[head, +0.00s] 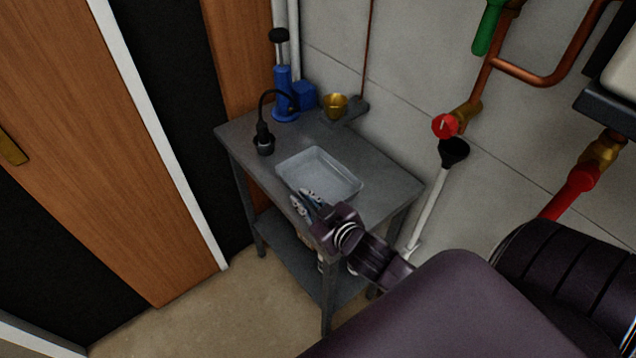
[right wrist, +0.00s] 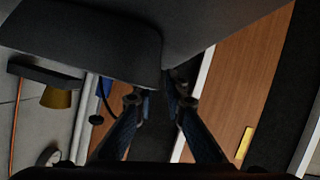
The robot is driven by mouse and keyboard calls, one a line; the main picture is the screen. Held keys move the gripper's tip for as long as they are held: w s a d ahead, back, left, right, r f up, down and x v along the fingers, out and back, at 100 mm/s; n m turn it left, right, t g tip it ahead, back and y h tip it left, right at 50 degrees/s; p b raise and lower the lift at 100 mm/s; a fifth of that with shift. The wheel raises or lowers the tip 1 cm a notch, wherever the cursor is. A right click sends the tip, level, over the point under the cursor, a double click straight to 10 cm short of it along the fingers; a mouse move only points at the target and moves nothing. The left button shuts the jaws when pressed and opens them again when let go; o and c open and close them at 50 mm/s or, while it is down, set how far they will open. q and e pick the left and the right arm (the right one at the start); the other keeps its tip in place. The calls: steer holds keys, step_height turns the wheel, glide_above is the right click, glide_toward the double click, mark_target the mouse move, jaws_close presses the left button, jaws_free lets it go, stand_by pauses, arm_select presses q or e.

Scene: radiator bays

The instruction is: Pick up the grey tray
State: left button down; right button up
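The grey tray (head: 325,186) is a shallow, empty rectangular tray lying on the grey table (head: 240,141). It is to the right of the black lamp. My right gripper (head: 308,200) is at the tray's near side, its fingertips by the near rim. In the right wrist view, the picture is upside down; the tray (right wrist: 85,42) fills the upper left, with its edge close to the fingertips. The two fingers of the right gripper (right wrist: 158,95) stand apart, and I see nothing clamped between them. Whether they touch the rim is unclear. My left gripper is out of view.
Red-handled valves (head: 445,125) and copper pipes are on the right wall. A wooden door (head: 110,150) is at left. Bare floor lies in front.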

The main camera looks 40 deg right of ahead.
mark_target(295, 194)
steer(key=shift+p+x, duration=0.5)
steer(key=shift+x, duration=1.95)
steer(key=shift+d+f, duration=0.1)
steer(key=shift+c, duration=0.6)
jaws_close()
